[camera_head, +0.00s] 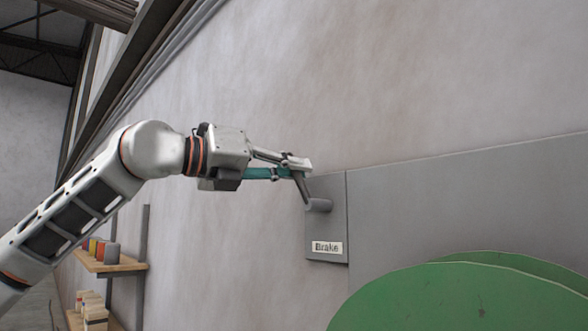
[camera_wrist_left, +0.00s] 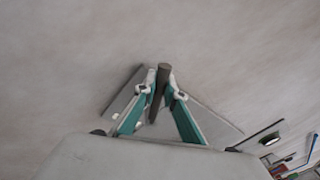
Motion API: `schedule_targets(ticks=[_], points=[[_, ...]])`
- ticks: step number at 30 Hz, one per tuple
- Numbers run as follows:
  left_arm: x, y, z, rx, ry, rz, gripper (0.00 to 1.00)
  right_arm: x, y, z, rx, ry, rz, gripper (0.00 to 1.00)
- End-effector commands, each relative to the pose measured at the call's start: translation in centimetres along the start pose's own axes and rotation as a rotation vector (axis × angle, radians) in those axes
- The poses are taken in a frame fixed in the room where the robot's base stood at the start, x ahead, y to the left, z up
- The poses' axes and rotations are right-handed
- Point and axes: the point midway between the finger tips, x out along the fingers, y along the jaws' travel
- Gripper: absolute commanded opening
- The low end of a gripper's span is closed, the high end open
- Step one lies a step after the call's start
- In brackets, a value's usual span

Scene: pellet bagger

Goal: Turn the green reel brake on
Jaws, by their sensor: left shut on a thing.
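The brake lever (camera_head: 303,190) is a grey handle on a round pivot (camera_head: 319,205), mounted on a grey plate (camera_head: 338,225) with a "Brake" label (camera_head: 327,247). The lever slants up and left from its pivot. My left gripper (camera_head: 299,165) is shut on the lever's upper end. In the left wrist view the dark lever (camera_wrist_left: 159,85) sits between the fingertips of the left gripper (camera_wrist_left: 165,93). The green reel (camera_head: 465,297) stands at the lower right. My right gripper is not in view.
A large grey panel (camera_head: 450,200) adjoins the brake plate on the right. Wooden shelves (camera_head: 112,265) with coloured containers (camera_head: 111,253) stand on the wall at the lower left. The wall (camera_head: 330,80) above the lever is bare.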

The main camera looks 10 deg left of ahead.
Motion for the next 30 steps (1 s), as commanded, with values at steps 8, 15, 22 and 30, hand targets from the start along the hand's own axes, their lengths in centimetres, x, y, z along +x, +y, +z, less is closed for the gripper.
schedule_targets(ticks=[8,15,22,30], points=[[0.1,-0.9,0.2,0.095,0.018,0.011,0.0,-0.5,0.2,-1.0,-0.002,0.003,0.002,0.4],[0.4,-2.5,0.0,0.279,0.056,0.031,0.0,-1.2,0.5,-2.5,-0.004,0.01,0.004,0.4],[0.8,-4.0,-0.7,0.494,0.098,0.055,0.0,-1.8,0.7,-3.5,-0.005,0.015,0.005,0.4],[1.2,-5.3,-1.9,0.731,0.146,0.082,0.0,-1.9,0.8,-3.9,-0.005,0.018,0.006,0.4]])
